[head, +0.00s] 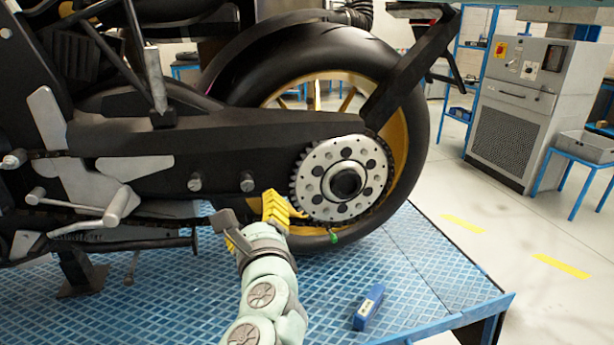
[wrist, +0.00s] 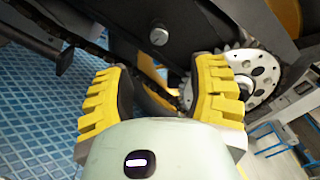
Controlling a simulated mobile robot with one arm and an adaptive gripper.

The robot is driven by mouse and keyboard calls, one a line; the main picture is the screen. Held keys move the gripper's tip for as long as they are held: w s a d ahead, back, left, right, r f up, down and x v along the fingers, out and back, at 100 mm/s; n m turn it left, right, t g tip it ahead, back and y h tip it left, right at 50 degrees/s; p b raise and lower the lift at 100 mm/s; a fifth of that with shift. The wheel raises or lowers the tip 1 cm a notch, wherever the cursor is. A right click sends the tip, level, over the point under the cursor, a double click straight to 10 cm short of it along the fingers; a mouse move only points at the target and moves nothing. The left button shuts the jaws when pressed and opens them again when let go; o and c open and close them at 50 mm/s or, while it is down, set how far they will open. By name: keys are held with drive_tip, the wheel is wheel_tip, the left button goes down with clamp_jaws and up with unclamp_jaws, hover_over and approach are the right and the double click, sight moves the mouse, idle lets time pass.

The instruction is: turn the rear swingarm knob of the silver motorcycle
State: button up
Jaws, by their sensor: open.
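The motorcycle (head: 230,140) has a dark swingarm with silver-grey panels. Two small round metal knobs sit on the swingarm's lower side, a front one (head: 195,184) and a rear one (head: 246,181) nearer the sprocket (head: 344,180). My gripper (head: 256,222) is just below the rear knob, its yellow fingers apart and empty. In the wrist view the fingers (wrist: 163,92) stand wide apart, with one round knob (wrist: 158,36) above and beyond the gap, not touched. I cannot tell which of the two knobs this is.
The motorcycle stands on a blue patterned platform (head: 420,270). A grey cabinet (head: 525,110) and a blue table (head: 585,155) stand behind. The floor right of the platform is clear.

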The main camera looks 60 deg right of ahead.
sight(248, 187)
drive_tip(key=p+x, duration=0.2)
drive_tip(key=x, duration=0.9)
drive_tip(key=shift+w, duration=0.2)
drive_tip(key=shift+c, duration=0.3)
clamp_jaws()
